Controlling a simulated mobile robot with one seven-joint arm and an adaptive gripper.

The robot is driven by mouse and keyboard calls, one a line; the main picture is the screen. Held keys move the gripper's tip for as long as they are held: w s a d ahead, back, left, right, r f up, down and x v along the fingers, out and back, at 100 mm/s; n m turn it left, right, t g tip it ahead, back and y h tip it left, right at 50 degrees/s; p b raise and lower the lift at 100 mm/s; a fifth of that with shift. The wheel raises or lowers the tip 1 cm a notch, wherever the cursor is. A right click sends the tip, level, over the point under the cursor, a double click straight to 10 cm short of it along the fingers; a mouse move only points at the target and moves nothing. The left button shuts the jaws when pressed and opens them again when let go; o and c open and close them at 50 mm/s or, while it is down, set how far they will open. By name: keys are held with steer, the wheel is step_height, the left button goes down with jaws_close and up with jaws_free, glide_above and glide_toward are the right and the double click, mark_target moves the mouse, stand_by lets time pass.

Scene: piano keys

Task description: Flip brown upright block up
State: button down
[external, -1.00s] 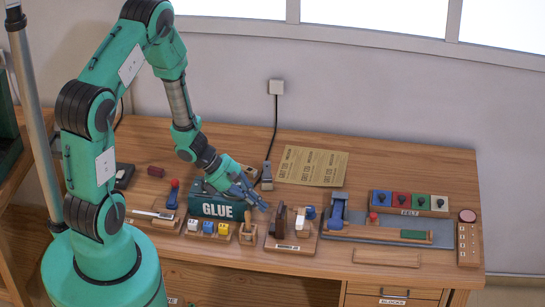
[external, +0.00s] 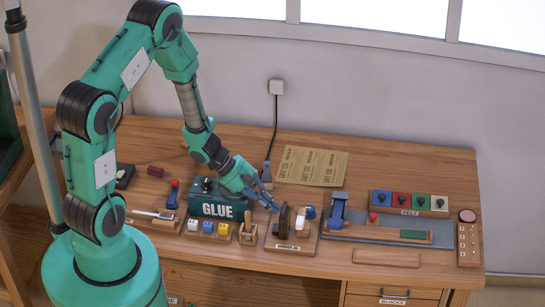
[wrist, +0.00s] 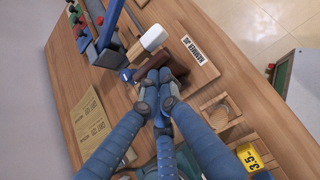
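The brown upright block (external: 283,221) stands on a wooden jig board (external: 291,245) in the external view. In the wrist view a dark brown part of it (wrist: 178,64) shows just beyond my fingertips, partly hidden by them. My gripper (external: 274,208) is low beside the block, at its upper left in the external view. In the wrist view my gripper's fingertips (wrist: 159,78) are drawn together, with nothing visible between them. I cannot tell whether they touch the block.
A white-headed piece (wrist: 153,38) and a blue piece (external: 310,212) stand close to the block. The GLUE box (external: 222,208) is left of the jig, under my wrist. A blue clamp-like piece (external: 338,209) stands to the right. Paper sheets (external: 312,167) lie flat behind.

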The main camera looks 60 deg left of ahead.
steer(key=shift+w+d, duration=0.85)
steer(key=shift+d, duration=0.05)
steer(key=shift+a, duration=0.1)
steer(key=shift+s+a+b, duration=0.3)
steer(key=shift+s+a, duration=0.05)
steer(key=shift+s, duration=0.05)
steer(key=s+a+f+p+v, duration=0.1)
steer(key=v, duration=1.1)
steer(key=shift+f, duration=0.2)
